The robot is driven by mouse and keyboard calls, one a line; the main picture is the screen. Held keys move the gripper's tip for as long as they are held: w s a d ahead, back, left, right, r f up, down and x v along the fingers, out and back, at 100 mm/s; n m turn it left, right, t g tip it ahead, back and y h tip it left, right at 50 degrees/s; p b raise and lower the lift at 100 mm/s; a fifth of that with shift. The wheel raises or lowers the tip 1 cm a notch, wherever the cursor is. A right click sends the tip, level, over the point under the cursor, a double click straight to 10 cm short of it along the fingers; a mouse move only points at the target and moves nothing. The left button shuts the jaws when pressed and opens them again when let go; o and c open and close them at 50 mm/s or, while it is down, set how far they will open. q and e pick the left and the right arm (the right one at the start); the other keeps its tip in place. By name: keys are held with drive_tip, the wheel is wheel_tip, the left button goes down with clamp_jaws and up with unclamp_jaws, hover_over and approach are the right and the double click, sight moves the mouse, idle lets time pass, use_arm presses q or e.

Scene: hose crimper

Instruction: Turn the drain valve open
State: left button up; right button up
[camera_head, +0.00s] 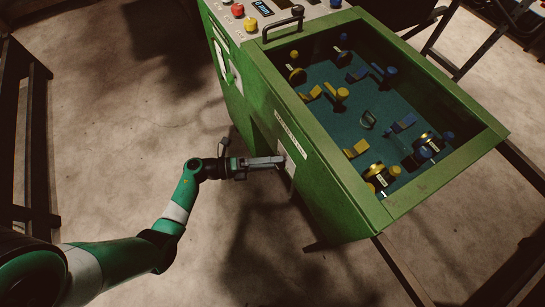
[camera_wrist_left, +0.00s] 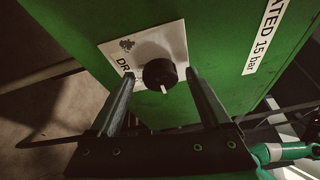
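The drain valve is a round black knob (camera_wrist_left: 158,73) with a white pointer mark near its lower edge. It sits on a white plate (camera_wrist_left: 172,40) with partly hidden lettering beginning "DR", on the green side of the machine. My left gripper (camera_wrist_left: 159,74) is open, with one finger on each side of the knob and a visible gap at both sides. How deep the fingertips reach around the knob is unclear. In the head view my left gripper (camera_head: 280,160) is at the machine's side panel and hides the knob. My right gripper is not in view.
The green machine (camera_head: 325,190) has an open bin holding several yellow and blue fittings. Red and yellow buttons (camera_head: 250,25) are on its top panel. A pressure label (camera_wrist_left: 265,35) is right of the plate. The floor left of the machine is clear.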

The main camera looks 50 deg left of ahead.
use_arm(q)
drive_tip(key=p+v, duration=0.2)
drive_tip(key=v, duration=0.9)
drive_tip(key=shift+s+a, duration=0.2)
drive_tip(key=shift+s, duration=0.05)
